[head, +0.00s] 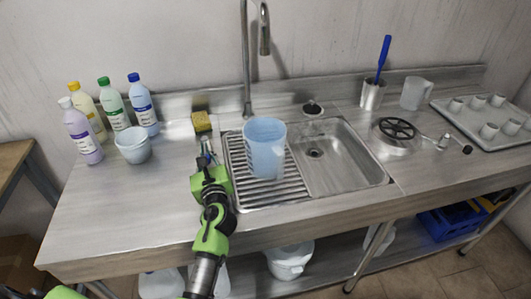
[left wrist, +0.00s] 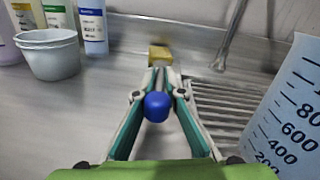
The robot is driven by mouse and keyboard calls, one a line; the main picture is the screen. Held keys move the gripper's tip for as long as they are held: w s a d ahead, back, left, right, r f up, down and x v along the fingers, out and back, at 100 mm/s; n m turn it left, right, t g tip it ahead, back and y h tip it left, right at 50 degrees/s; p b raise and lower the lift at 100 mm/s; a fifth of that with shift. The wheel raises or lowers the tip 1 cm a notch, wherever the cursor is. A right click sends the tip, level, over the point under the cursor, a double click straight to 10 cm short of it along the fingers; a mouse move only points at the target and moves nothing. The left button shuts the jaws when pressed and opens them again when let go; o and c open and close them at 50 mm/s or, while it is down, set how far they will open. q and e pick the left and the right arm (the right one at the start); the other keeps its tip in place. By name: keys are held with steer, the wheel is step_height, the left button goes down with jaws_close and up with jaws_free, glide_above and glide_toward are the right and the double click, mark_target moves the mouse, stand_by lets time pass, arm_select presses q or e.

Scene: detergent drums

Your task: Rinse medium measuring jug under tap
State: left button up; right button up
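A translucent light-blue measuring jug (head: 265,150) with volume marks stands upright on the ribbed drainboard, below the tap spout (head: 264,40). It also shows at the right edge of the left wrist view (left wrist: 290,115). No gripper touches it. A smaller clear jug (head: 415,94) stands at the back right. I cannot tell which is called medium. My left gripper (head: 207,160) is left of the drainboard. In the left wrist view its fingers (left wrist: 160,78) close in on a grey rod with a blue round knob (left wrist: 157,106). No water stream shows. My right gripper is not in view.
The sink basin (head: 345,170) is empty. A yellow sponge (head: 201,122) lies behind my left gripper. Bottles (head: 113,103) and nested tubs (head: 134,146) stand at left. A blue-handled brush (head: 383,58) in a cup, a black handwheel (head: 397,128) and a tray (head: 465,117) are at right.

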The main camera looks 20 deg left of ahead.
arm_select(q)
steer(key=o, duration=0.5)
steer(key=shift+d+f, duration=0.1)
steer(key=shift+d, duration=0.1)
steer(key=shift+s+d+r, duration=0.15)
steer(key=shift+r, duration=0.05)
steer(key=shift+w, duration=0.2)
steer(key=o, duration=0.4)
